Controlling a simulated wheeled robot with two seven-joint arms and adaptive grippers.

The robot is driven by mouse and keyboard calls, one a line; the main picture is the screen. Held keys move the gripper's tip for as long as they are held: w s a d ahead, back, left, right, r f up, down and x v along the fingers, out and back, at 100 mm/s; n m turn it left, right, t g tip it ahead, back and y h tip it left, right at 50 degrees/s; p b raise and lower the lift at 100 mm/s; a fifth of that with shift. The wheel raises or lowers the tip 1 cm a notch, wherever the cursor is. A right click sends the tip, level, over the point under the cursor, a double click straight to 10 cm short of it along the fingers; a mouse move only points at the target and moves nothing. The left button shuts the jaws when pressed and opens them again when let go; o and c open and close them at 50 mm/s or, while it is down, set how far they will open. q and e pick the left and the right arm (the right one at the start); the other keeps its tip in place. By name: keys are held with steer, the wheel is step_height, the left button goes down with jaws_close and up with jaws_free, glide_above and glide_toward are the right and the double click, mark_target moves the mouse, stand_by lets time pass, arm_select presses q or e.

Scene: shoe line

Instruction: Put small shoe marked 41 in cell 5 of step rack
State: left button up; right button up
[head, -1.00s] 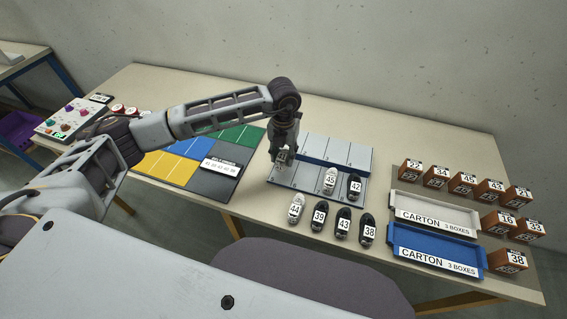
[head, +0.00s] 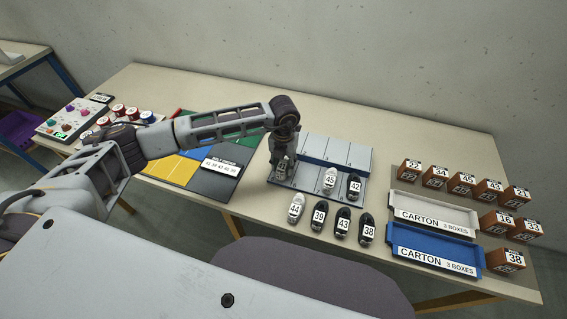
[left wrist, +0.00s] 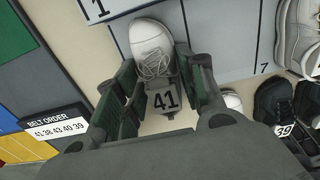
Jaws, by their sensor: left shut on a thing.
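My left gripper (head: 281,172) is over the left end of the step rack's lower row in the head view. In the left wrist view its fingers (left wrist: 165,88) are shut on a small light grey shoe (left wrist: 152,42) with a 41 tag. The shoe's toe points toward the raised row, above the leftmost lower cell. I cannot tell whether its sole touches the cell. In the head view the gripper hides the shoe. The grey-blue step rack (head: 336,151) has two rows; shoes 45 (head: 329,180) and 42 (head: 354,186) stand in its lower row at right. My right gripper is not in view.
Shoes 44 (head: 296,207), 39 (head: 319,215), 43 (head: 342,223) and 38 (head: 367,231) stand before the rack. A coloured mat with a belt order card (head: 219,166) lies left. Carton trays (head: 433,213) and brown boxes (head: 410,169) are right. The table behind the rack is clear.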

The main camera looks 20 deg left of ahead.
mark_target(284, 162)
arm_select(q)
steer(key=shift+f, duration=0.15)
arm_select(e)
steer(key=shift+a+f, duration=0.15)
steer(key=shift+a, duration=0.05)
arm_select(q)
steer(key=o, duration=1)
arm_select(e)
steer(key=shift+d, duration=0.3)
arm_select(q)
steer(key=shift+r, duration=0.2)
steer(key=shift+r+b, duration=0.85)
steer(key=shift+r, duration=5.15)
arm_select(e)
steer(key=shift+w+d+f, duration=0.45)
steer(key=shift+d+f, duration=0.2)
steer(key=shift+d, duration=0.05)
